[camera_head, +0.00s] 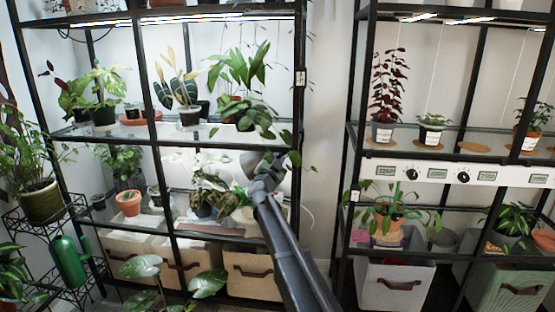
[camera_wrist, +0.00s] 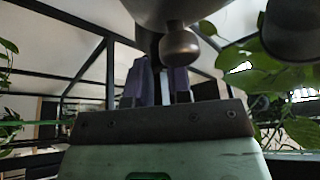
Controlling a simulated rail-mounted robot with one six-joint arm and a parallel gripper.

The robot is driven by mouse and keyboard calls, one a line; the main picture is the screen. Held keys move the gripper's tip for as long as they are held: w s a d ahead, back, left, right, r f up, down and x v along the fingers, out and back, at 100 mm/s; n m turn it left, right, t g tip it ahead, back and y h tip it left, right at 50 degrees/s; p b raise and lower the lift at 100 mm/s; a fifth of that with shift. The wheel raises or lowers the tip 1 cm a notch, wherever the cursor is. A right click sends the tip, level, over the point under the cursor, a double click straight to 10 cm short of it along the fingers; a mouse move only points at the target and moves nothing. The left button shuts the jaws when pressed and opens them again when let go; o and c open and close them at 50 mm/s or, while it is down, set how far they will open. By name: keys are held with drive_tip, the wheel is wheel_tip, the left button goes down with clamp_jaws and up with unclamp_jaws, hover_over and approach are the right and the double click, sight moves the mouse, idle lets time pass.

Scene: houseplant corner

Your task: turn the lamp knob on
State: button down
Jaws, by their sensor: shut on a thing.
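My gripper (camera_wrist: 160,72) is in the middle of the wrist view, its dark fingers pointing up past a metal plate and close together. They are shut on a small part, seemingly the lamp knob, mostly hidden between them. A grey metal lamp part with a round ball (camera_wrist: 180,47) hangs just above and in front of the fingertips. In the head view my arm reaches up to the left rack's middle shelf, beside the grey lamp head (camera_head: 252,160).
A leafy plant (camera_head: 212,190) stands left of my arm, and leaves (camera_wrist: 230,70) hang close on the right in the wrist view. Black rack posts (camera_head: 298,120) and glass shelves surround the arm. The right rack has a dial panel (camera_head: 440,174).

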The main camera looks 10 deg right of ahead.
drive_tip(key=shift+a+r+m+g+h+p, duration=0.1)
drive_tip(key=shift+m+g+p, duration=0.9)
drive_tip(key=shift+m, duration=1.35)
drive_tip(key=shift+r+m+g+h+p, duration=0.15)
drive_tip(key=shift+m+g+p, duration=0.85)
drive_tip(key=shift+m, duration=1.4)
drive_tip(key=shift+a+r+m+g+h+p, duration=0.1)
drive_tip(key=shift+m+g+p, duration=0.9)
drive_tip(key=shift+m, duration=1.35)
drive_tip(key=shift+t, duration=0.3)
drive_tip(key=c, duration=1.3)
unclamp_jaws()
drive_tip(key=shift+c, duration=0.2)
